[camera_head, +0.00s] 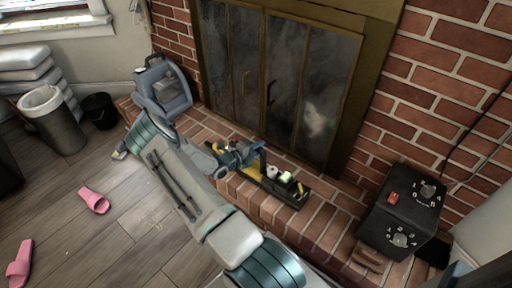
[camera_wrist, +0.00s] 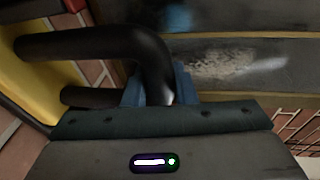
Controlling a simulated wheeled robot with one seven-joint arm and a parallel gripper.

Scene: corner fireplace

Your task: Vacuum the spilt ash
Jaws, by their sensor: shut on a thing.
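My gripper (camera_head: 243,158) is in front of the glass fireplace doors, above the brick hearth. It is shut on the black handle (camera_wrist: 110,42) of a yellow and black tool, which looks like a hand vacuum. The yellow body (camera_wrist: 38,80) fills the left of the wrist view, and a bit of yellow (camera_head: 252,173) shows beside my gripper in the head view. The tool's nozzle cannot be made out. A faint pale patch (camera_head: 148,208) on the floorboards may be ash, but I cannot tell.
A black tray (camera_head: 297,199) with small items lies on the hearth (camera_head: 262,203). A black box with dials (camera_head: 402,212) stands at right. Pink slippers (camera_head: 94,200) lie on the floor. A bin (camera_head: 60,128) and black bucket (camera_head: 101,110) stand at left.

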